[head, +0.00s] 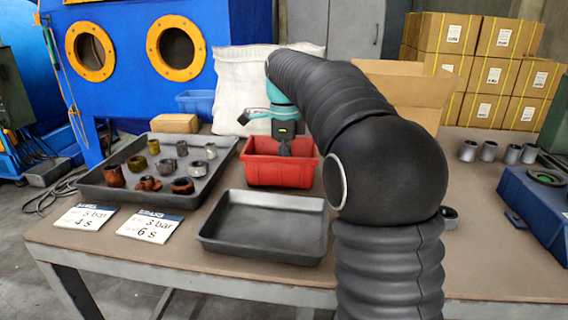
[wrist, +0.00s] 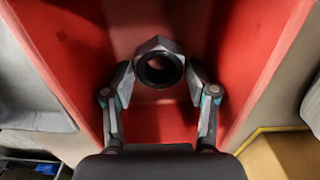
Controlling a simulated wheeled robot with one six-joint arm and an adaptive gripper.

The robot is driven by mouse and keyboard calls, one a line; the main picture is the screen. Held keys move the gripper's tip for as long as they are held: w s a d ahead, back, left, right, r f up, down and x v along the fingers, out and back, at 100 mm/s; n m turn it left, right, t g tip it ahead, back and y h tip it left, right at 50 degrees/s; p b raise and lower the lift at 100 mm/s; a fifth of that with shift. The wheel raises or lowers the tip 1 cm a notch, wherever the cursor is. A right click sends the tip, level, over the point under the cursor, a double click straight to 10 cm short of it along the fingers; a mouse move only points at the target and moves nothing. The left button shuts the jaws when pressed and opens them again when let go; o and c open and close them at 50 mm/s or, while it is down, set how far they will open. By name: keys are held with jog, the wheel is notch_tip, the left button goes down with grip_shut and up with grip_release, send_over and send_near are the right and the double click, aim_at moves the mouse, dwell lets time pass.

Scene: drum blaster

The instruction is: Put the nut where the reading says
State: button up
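A dark grey hex nut (wrist: 160,42) with a round bore is between the fingertips of my gripper (wrist: 160,80) in the wrist view. The fingers meet its two sides, so my gripper appears shut on it. The red bin (wrist: 265,50) lies below and around them. In the head view my gripper (head: 284,150) points down into the red bin (head: 275,175), and the nut is hidden there. No gauge reading is legible.
A dark tray (head: 100,192) with several rusty, brass and grey fittings is at left. An empty black tray (head: 265,225) lies in front of the bin. Several grey cylinders (head: 488,151) and a blue device (head: 540,205) are at right. A white sack (head: 235,85) stands behind.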

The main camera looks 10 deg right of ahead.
jog(key=shift+r, duration=0.1)
notch_tip(320, 180, up, 13)
jog(key=p, duration=0.1)
jog(key=shift+f, duration=0.2)
dwell(0.5)
